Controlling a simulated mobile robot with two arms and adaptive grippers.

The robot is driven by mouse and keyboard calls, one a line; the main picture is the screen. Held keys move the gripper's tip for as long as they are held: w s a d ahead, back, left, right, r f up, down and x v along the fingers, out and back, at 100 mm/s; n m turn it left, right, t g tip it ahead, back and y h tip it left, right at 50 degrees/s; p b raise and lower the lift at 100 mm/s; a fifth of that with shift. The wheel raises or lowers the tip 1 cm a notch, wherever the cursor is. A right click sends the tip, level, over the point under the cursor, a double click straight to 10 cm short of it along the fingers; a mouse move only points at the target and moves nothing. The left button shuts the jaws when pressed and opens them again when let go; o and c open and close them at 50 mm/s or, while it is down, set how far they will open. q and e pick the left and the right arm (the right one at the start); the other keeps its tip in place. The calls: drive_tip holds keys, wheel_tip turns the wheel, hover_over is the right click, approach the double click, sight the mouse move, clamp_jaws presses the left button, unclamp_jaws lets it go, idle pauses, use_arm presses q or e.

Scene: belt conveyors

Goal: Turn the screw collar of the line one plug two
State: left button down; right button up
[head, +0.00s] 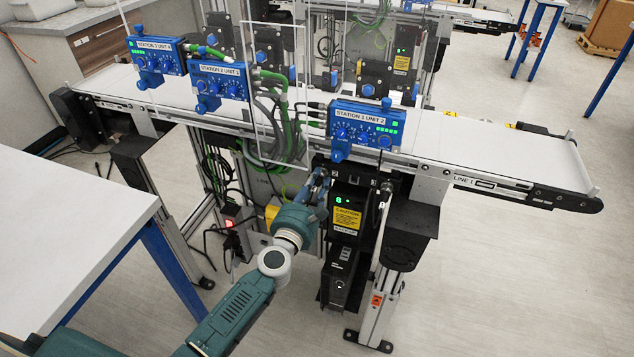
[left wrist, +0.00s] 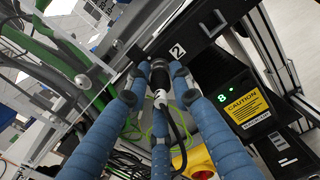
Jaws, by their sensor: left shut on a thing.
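Line one plug two (left wrist: 160,97) hangs below the belt frame next to a white label marked 2 (left wrist: 177,51) in the left wrist view. Its dark screw collar (left wrist: 160,70) lies between the blue fingertips of my left gripper (left wrist: 155,76). A black cable runs down from the plug between the fingers. In the head view my left gripper (head: 322,178) reaches up under the front edge of the line one conveyor (head: 462,150), and the plug is hidden there. The left gripper is shut on the collar. My right gripper is out of view.
A black box with a yellow caution label (head: 346,218) hangs just right of my left gripper. The blue Station 1 Unit 2 box (head: 365,127) sits above it. Green cables (head: 285,130) hang to the left. A white table (head: 70,225) stands at the left.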

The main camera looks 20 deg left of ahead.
use_arm(q)
drive_tip(key=m+p, duration=0.1)
drive_tip(key=m, duration=0.4)
drive_tip(key=shift+m, duration=0.4)
drive_tip(key=m+p, duration=0.2)
drive_tip(key=m, duration=0.5)
drive_tip(key=shift+f, duration=0.1)
drive_tip(key=m+p, duration=0.1)
drive_tip(key=m, duration=0.4)
drive_tip(key=shift+m, duration=0.3)
drive_tip(key=shift+m+p, duration=0.5)
drive_tip(key=shift+m, duration=2.1)
drive_tip(key=c, duration=1.8)
unclamp_jaws()
